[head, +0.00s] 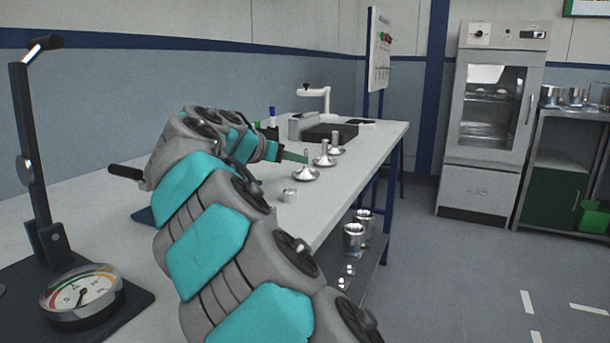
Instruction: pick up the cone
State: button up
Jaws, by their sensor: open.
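Several shiny metal cone-shaped parts, each with a wide flared base and a narrow stem, stand upright in a row on the bench (372,146). The nearest cone (306,174) is beside my gripper. A second cone (323,160) and a third cone (336,149) stand farther back. My gripper (294,157) is open, with a green finger reaching right, close to the nearest cone's stem. I cannot tell whether it touches. My own arm hides most of the gripper.
A small metal ring (289,196) lies in front of the nearest cone. A dial gauge stand (82,297) is at the near left. A white-armed device (318,100) and a pegboard (379,50) stand at the far end. Metal cylinders (354,238) sit on the lower shelf.

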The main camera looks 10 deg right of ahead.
aim_at(306, 174)
jog(key=x, duration=0.3)
jog(key=p+x, duration=0.1)
jog(key=x, duration=0.2)
jog(key=shift+w+d+f, duration=0.15)
jog(key=shift+d+f, duration=0.1)
jog(key=shift+f, duration=0.1)
jog(key=shift+c, duration=0.3)
grip_shut()
